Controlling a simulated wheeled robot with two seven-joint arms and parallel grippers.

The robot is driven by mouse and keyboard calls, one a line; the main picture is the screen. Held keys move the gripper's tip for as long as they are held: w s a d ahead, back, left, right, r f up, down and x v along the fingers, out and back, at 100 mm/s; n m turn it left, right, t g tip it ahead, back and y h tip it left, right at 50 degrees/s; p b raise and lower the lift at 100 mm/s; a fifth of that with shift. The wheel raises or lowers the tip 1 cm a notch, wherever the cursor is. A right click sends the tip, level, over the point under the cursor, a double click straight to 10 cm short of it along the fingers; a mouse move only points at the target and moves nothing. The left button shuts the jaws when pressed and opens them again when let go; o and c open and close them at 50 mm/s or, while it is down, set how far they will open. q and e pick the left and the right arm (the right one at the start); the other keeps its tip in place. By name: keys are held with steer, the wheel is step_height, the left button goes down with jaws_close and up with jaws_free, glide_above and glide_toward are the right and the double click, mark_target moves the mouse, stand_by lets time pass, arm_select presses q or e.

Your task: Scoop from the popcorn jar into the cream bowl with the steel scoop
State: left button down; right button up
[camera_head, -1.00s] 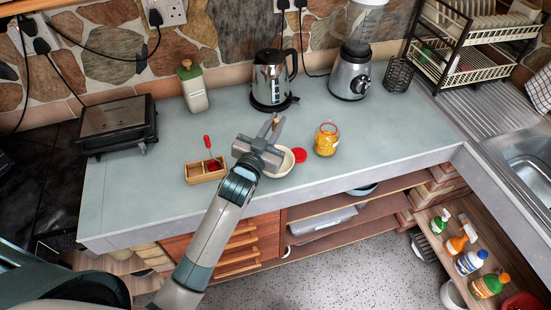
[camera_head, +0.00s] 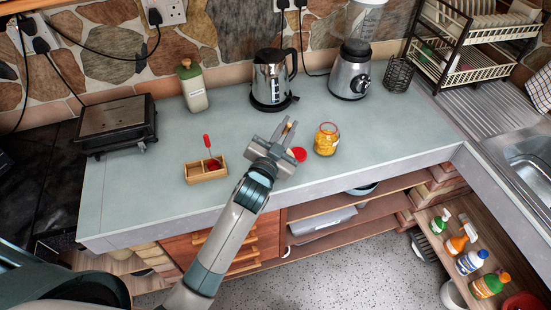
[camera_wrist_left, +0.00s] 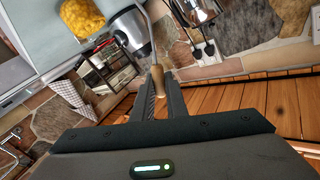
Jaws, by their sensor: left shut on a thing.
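My left gripper (camera_head: 287,128) is above the counter, left of the popcorn jar. It is shut on the steel scoop, whose wooden handle (camera_wrist_left: 157,78) stands between the fingers in the left wrist view; the thin steel shaft (camera_wrist_left: 148,35) runs up from it and its far end is out of that view. The popcorn jar (camera_head: 327,139) is clear with yellow popcorn and stands open and upright; its popcorn shows at the top left of the wrist view (camera_wrist_left: 82,18). The cream bowl is hidden behind my left gripper. My right gripper is not in view.
A red lid (camera_head: 299,154) lies between gripper and jar. The right counter is clear.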

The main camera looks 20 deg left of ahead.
arm_select(q)
steer(key=d+f+m+b, duration=0.3)
steer(key=f+m, duration=0.1)
steer(key=d+f+m+b, duration=0.2)
steer(key=d+f+m, duration=0.1)
steer(key=f+m, duration=0.1)
steer(key=d+f+m+b, duration=0.3)
steer(key=f+m, duration=0.1)
steer(key=m, duration=0.2)
steer(key=shift+s+d+b, duration=0.35)
steer(key=shift+s, duration=0.05)
steer(key=f+m+b, duration=0.1)
steer(key=f+m, duration=0.3)
steer(key=shift+a+f+b, duration=0.1)
steer(key=shift+a+b, duration=0.1)
steer(key=shift+b, duration=0.1)
steer(key=shift+a+m+p, duration=0.15)
steer(key=shift+m+p, duration=0.15)
steer(key=shift+m, duration=0.2)
steer(key=shift+w+a+m+p, duration=0.1)
steer(key=shift+a+m+p, duration=0.25)
steer(key=shift+m, duration=0.35)
steer(key=shift+d+f+n+b, duration=0.2)
steer(key=shift+n+b, duration=0.2)
steer(key=shift+b, duration=0.05)
steer(key=r+n, duration=0.2)
steer(key=d+r+n+p, duration=0.1)
steer(key=r, duration=0.1)
steer(key=shift+n, duration=0.4)
steer(key=shift+f, duration=0.3)
